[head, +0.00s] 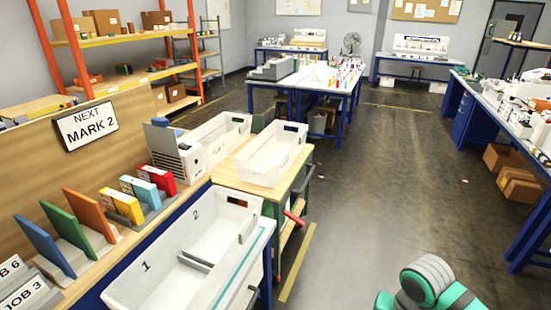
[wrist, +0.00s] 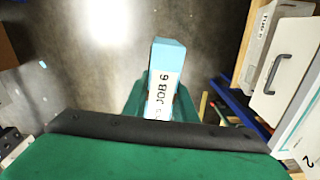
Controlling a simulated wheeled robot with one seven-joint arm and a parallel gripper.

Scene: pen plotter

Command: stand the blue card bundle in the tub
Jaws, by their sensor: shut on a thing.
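My gripper (wrist: 158,100) is shut on a light blue card bundle (wrist: 167,60) with a white label that appears to read JOB 6. The bundle projects out between the green fingers, with floor behind it. In the head view, green and grey parts of my arm show at the bottom right; the held bundle is not visible there. A long white tub (head: 165,250) marked 1 and 2, with a low divider, stands at the front left of my arm. A corner of white marked 2 shows in the wrist view (wrist: 308,158).
Another white tub (head: 272,178) stands on the wooden-topped cart, with a third white tub (head: 222,126) behind. Yellow (head: 122,205), light blue (head: 140,190) and red (head: 158,177) bundles stand in a rack. A sign (head: 87,125) reads NEXT MARK 2.

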